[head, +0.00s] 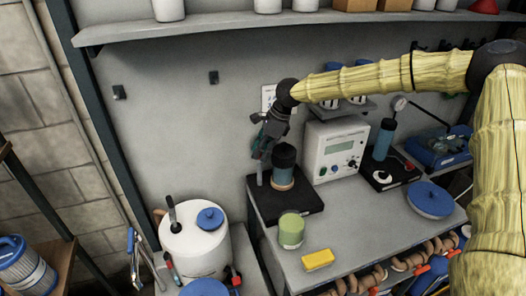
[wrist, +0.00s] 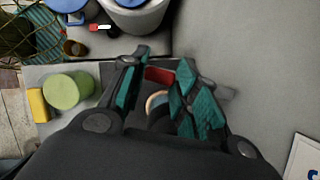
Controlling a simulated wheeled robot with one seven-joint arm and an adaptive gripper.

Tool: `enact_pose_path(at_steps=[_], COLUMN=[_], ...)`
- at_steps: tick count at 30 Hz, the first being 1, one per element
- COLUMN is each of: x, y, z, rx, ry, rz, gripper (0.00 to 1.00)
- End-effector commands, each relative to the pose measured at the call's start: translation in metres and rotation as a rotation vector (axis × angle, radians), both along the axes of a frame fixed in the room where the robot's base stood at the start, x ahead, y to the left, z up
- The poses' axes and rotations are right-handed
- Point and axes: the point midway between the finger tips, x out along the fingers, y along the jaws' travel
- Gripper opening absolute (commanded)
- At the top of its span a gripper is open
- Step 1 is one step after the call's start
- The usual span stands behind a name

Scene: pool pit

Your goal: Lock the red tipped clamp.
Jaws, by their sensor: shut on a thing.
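My gripper (head: 261,150) is beside the dark-topped cylinder (head: 284,160) on the black base (head: 302,208). In the wrist view, the teal-padded fingers (wrist: 158,82) are closed around a red piece (wrist: 160,75), which appears to be the red tip of the clamp. The fingers hide most of the clamp, so its lever position cannot be told. A short grey post (head: 259,178) stands under the gripper in the head view. Part of a pale ring (wrist: 156,101) shows between the fingers in the wrist view.
A green cup (head: 291,231) and yellow block (head: 318,260) sit in front of the base. A white instrument box (head: 334,150) stands to the right. A white tank (head: 196,248) stands lower left. The wall is close behind, with a shelf (head: 250,28) above.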

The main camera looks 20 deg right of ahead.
Motion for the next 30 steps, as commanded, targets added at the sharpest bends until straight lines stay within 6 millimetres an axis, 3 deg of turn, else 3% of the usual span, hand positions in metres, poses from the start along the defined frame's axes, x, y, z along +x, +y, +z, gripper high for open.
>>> enact_pose_path(at_steps=[30], x=[0.025], y=[0.034], z=[0.002], rx=[0.002], ry=[-0.01], rz=[-0.833], gripper=[0.06])
